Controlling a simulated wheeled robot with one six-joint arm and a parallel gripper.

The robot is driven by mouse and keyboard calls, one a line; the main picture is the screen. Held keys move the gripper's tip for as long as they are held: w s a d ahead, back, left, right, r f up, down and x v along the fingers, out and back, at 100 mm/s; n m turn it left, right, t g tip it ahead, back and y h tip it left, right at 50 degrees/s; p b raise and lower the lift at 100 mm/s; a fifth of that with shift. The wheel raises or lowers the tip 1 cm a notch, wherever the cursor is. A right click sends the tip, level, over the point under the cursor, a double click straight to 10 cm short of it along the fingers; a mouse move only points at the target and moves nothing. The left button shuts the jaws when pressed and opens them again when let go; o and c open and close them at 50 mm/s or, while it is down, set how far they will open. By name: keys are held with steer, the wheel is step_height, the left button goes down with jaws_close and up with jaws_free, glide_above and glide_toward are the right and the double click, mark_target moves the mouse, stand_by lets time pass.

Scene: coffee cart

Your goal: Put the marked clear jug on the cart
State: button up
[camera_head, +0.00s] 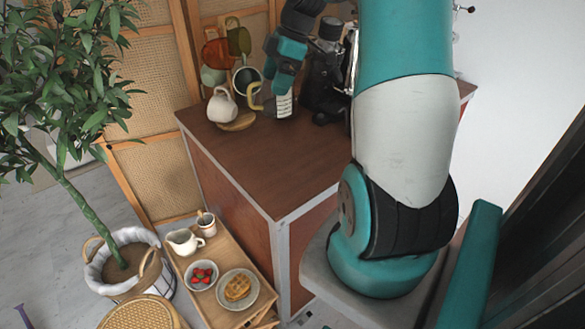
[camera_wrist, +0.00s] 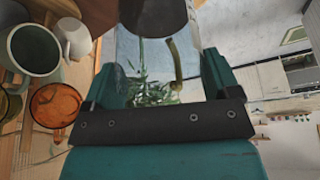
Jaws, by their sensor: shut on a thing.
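The clear jug (camera_head: 283,104) has white measuring marks and a yellowish handle. It is upright at the back of the brown cabinet top; I cannot tell whether its base touches the surface. My gripper (camera_head: 284,86) comes down on it from above and is shut on it. In the wrist view the clear jug (camera_wrist: 150,62) is between the two teal jaws (camera_wrist: 160,85), with plant leaves showing through it. The low wooden cart (camera_head: 228,246) stands in front of the cabinet at lower left.
The cart carries a white pitcher (camera_head: 184,241), a small cup (camera_head: 206,223), a bowl of strawberries (camera_head: 201,276) and a waffle plate (camera_head: 252,300). A white mug (camera_head: 222,106) and a mug rack stand left of the jug, a dark machine (camera_head: 325,88) right. The cabinet's front top (camera_head: 270,165) is clear.

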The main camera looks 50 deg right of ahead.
steer(key=s+d, duration=0.1)
steer(key=s+d+r+n, duration=0.1)
steer(key=shift+s+d+r+n+g+y, duration=0.15)
steer(key=shift+s+n+g+y, duration=0.15)
steer(key=shift+s, duration=0.05)
steer(key=shift+f+p, duration=1.2)
steer(key=shift+f, duration=8.25)
steer(key=shift+f, duration=0.1)
steer(key=o, duration=0.9)
steer(key=shift+c, duration=0.2)
